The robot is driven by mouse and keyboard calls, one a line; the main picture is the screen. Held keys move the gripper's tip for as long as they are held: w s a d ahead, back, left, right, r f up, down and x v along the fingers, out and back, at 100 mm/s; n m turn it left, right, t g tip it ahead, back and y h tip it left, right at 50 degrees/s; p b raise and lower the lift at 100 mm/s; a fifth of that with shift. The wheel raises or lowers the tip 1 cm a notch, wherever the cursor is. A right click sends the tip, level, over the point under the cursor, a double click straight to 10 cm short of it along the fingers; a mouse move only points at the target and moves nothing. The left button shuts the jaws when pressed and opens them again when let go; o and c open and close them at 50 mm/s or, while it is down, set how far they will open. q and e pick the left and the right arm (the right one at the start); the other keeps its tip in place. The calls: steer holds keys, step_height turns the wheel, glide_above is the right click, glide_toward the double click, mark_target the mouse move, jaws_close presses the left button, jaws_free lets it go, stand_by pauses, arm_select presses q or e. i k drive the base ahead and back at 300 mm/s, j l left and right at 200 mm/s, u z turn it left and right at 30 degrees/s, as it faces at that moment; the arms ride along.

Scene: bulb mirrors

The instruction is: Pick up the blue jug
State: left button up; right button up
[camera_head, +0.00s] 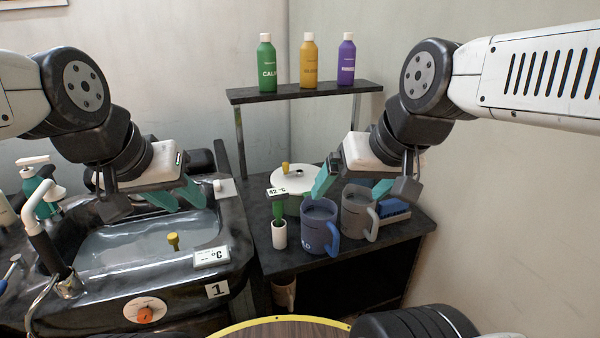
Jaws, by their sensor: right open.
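The blue jug (318,240) stands upright on the dark side table, its handle toward the right. It is dark blue-grey with a brighter blue handle and white lettering low on its front. My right gripper (350,190) is open above and behind the jugs. Its left teal finger is just above the blue jug's rim, and its other finger is further right, above the grey jug (356,214). I see nothing held in it. My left gripper (187,205) hangs over the basin at left, its teal fingers apart and empty.
The grey jug stands close to the blue jug's right, with a blue brush (395,208) beyond. A green thermometer in a white holder (279,235) and a white-lidded pot (296,180) stand left and behind. A shelf (300,92) carries three bottles. The water basin (110,258) is left.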

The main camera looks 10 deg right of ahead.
mark_target(320, 234)
steer(key=u, duration=1.25)
steer(key=z, duration=1.7)
steer(key=k+l+u, duration=0.25)
steer(key=u, duration=0.15)
steer(key=k+l+u, duration=0.3)
steer(key=u, duration=0.15)
